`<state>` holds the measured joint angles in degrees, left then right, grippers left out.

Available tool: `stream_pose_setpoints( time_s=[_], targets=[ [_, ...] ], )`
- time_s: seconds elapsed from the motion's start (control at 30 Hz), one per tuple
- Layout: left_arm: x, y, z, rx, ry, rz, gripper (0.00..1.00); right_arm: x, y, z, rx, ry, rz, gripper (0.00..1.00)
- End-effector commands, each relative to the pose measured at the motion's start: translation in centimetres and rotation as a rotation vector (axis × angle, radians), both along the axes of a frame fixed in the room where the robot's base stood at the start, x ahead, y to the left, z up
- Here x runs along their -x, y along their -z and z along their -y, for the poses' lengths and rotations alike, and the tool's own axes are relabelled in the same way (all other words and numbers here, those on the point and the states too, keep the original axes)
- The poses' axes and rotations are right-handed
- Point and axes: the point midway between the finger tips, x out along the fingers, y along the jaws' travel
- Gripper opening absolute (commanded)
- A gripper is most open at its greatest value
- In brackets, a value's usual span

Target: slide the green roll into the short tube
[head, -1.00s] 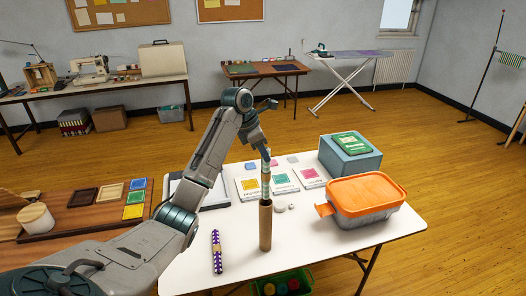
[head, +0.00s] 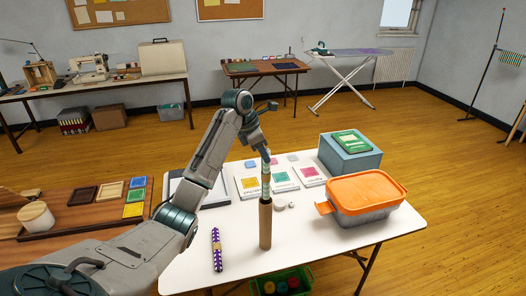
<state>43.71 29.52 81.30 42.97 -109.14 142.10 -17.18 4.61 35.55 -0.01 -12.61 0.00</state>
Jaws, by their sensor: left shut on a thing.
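My left gripper (head: 266,157) is shut on the upper end of the green roll (head: 265,181), a slim, upright roll with pale and darker green bands. The short tube (head: 265,225) is a plain brown cardboard tube standing upright on the white table. The roll is in line with the tube, its lower end at the tube's mouth. The rim is too small to tell how far inside the roll reaches. My right gripper is out of view.
On the white table (head: 350,238), a purple spotted roll (head: 217,250) lies left of the tube. An orange-lidded box (head: 366,192) and a blue-grey box (head: 349,159) stand at right. Cards with coloured squares (head: 281,181) lie behind. A green crate (head: 300,283) is below the front edge.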

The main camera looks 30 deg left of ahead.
Motion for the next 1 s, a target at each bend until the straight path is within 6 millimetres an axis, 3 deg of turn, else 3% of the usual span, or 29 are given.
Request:
stream_pose_setpoints(
  time_s=[0.63,1.0],
  targets=[
    [0.0,2.0,0.0,0.000,0.000,0.000,0.07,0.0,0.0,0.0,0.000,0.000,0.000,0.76],
    [0.0,2.1,0.0,0.000,0.000,0.000,0.07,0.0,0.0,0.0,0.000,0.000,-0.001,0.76]
  ],
)
